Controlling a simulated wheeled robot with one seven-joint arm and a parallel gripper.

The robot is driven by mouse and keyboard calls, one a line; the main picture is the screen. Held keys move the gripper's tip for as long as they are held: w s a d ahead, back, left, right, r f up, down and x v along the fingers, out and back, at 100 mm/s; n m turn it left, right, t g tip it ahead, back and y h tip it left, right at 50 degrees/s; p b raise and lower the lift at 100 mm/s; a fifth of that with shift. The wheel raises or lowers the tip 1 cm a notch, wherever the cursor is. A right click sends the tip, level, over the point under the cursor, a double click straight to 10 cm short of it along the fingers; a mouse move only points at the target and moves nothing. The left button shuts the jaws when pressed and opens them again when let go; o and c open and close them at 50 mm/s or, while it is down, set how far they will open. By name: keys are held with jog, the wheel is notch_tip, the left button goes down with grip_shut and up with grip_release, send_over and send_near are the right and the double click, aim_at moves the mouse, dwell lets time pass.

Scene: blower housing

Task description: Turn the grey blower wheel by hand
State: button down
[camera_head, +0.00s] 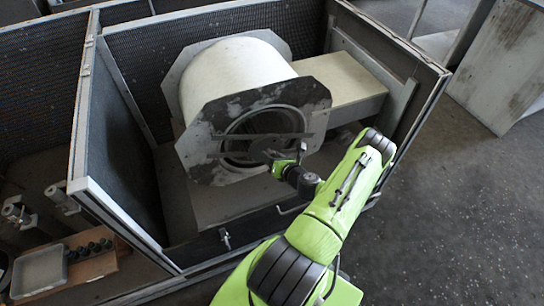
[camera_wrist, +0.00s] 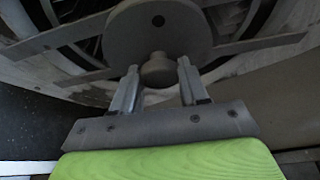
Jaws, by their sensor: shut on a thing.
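The blower wheel (camera_head: 258,126) sits inside the round opening of the blower housing (camera_head: 236,76), and its dark bladed interior shows there. In the wrist view a round grey disc (camera_wrist: 135,33) with a dark hole lies in front of the opening, with flat bars running out to both sides. A short rounded knob (camera_wrist: 158,70) stands out near the disc's lower edge. My gripper (camera_wrist: 158,78) has one finger on each side of this knob and is shut on it. In the head view my gripper (camera_head: 283,166) is at the lower right of the opening, partly hidden by my wrist.
An open metal cabinet frame (camera_head: 112,212) surrounds the housing, its walls close on both sides. A pale duct (camera_head: 340,82) extends right from the housing. A tray (camera_head: 40,270) lies at lower left. The floor (camera_head: 470,210) to the right is clear.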

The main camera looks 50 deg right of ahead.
jog(key=c, duration=0.6)
grip_release()
jog(key=p+v, duration=0.3)
jog(key=v, duration=1.2)
jog(key=shift+s+a+r+p, duration=0.1)
jog(key=shift+s+r+p, duration=0.05)
jog(key=shift+s+p, duration=0.25)
